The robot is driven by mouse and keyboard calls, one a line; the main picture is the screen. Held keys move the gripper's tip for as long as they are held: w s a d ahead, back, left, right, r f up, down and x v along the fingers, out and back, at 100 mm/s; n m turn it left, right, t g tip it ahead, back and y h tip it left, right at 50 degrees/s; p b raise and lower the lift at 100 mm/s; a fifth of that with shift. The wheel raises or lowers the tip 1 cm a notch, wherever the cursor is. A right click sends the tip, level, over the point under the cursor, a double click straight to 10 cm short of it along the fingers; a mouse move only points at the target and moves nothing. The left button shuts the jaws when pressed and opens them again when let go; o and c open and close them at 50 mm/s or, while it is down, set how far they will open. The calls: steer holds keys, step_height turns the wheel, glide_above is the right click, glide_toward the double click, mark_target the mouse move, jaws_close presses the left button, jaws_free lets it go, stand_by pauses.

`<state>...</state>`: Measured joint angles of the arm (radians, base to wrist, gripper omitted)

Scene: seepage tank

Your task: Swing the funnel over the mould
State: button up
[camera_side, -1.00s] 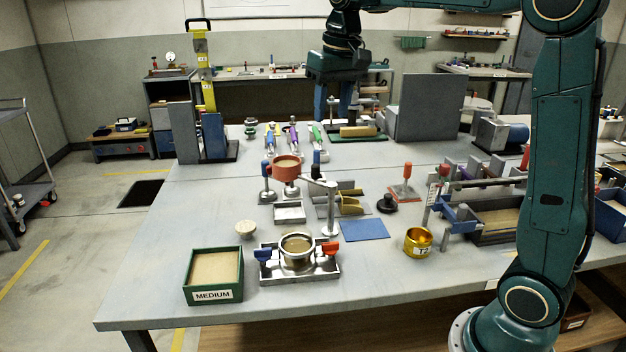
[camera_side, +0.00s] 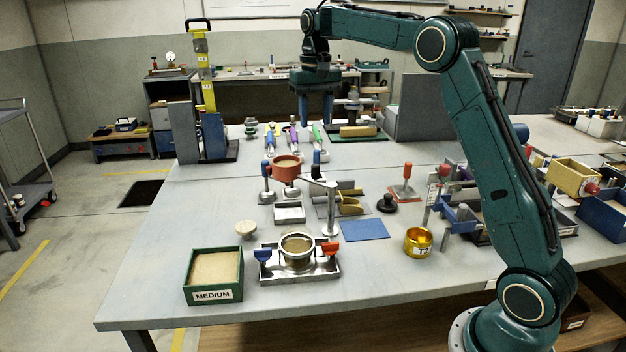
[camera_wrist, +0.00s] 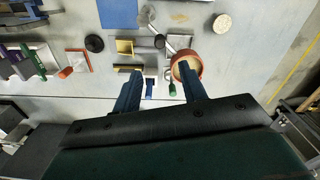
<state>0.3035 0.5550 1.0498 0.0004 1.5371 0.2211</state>
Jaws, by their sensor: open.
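The funnel (camera_side: 286,170) is a red-orange cup of sandy fill on a swing arm from a metal post (camera_side: 332,215). It is behind the mould and not above it. The mould (camera_side: 297,250) is a metal ring with brownish fill, on a metal base with a blue and a red clamp handle. My gripper (camera_side: 316,108) has blue fingers, points down, and hangs above the bench behind the funnel. In the wrist view my gripper (camera_wrist: 158,72) is open and empty. The funnel (camera_wrist: 187,68) appears by the right fingertip, which partly overlaps it; contact is not shown.
A green box labelled MEDIUM (camera_side: 213,293) stands left of the mould. A blue mat (camera_side: 364,229) and a gold cup (camera_side: 418,241) lie to its right. Small-handled tools stand close around the funnel. A yellow-marked upright stand (camera_side: 205,80) is at the back left.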

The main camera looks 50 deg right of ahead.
mark_target(315, 165)
step_height(315, 165, down, 14)
steer(key=shift+r, duration=0.15)
stand_by(0.7)
jaws_close()
